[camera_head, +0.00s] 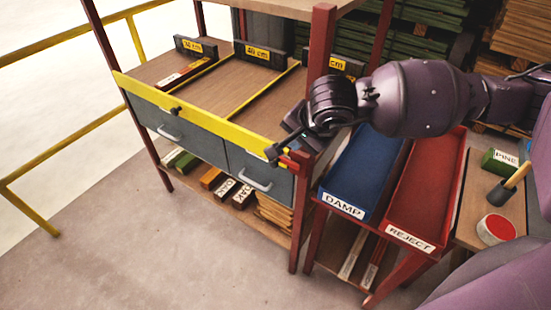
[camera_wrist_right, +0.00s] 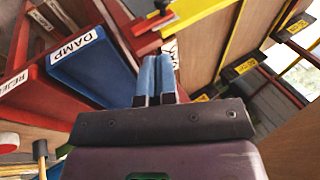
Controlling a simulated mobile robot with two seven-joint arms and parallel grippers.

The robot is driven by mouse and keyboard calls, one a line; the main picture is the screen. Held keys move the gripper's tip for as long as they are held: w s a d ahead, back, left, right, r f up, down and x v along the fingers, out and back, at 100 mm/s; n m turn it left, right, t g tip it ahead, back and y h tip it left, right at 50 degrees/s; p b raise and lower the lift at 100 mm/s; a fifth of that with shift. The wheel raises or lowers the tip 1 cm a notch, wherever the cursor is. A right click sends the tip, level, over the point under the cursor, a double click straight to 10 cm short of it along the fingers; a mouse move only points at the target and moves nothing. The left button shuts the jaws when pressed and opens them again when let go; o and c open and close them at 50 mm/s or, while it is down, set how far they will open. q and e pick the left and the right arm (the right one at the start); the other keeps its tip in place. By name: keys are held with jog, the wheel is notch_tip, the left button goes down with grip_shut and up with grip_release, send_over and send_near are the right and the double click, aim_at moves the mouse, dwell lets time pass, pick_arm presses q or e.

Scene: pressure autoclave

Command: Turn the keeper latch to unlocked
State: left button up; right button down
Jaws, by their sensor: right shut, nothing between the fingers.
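A yellow bar (camera_head: 205,115) runs along the front of the wooden shelf, with a dark knob (camera_head: 176,110) on it. At its right end, by the red post, is a small red latch piece (camera_head: 292,161) with a dark part beside it, which I take for the keeper latch. The red piece also shows in the right wrist view (camera_wrist_right: 148,38), just beyond my fingertips. My right gripper (camera_head: 289,142) is shut and empty above the latch, and partly hides it. Its blue-grey fingers (camera_wrist_right: 157,62) lie together; contact cannot be told. My left gripper is not in view.
The blue DAMP tray (camera_head: 343,207) and red REJECT tray (camera_head: 410,240) stand right of the post (camera_head: 319,75). Grey drawers (camera_head: 200,140) hang under the bar. Wood blocks lie on the lower shelf. The floor in front is clear.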

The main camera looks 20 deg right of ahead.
aim_at(275, 162)
jog(key=x, duration=1.4)
jog(key=shift+a, duration=0.15)
